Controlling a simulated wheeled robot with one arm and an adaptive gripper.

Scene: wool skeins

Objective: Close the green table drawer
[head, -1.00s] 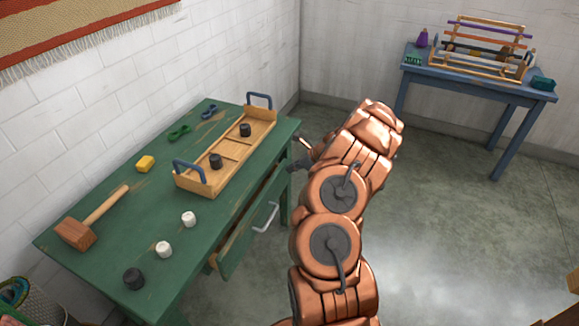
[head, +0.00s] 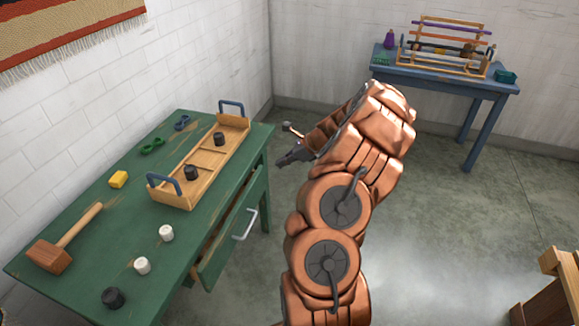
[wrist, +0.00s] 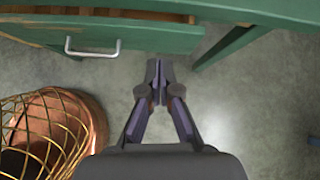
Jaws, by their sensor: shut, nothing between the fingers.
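The green table (head: 82,242) stands along the left wall. Its green drawer (head: 226,244) is partly pulled out toward the room, with a pale metal handle (head: 246,224) on its front. In the wrist view the drawer front (wrist: 140,37) and its handle (wrist: 92,52) show at the upper left, with a strip of the inside visible above the front. My gripper (head: 283,161) is shut and empty. In the wrist view its closed fingertips (wrist: 158,62) are just below the drawer front, near its right end. I cannot tell whether they touch it.
On the tabletop are a wooden tray (head: 207,172), a mallet (head: 62,242), a yellow block (head: 118,179) and several small spools. A gold wire basket (wrist: 45,125) stands at the wrist view's left. A blue table (head: 450,82) stands at the back. Floor right of my arm is mostly clear.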

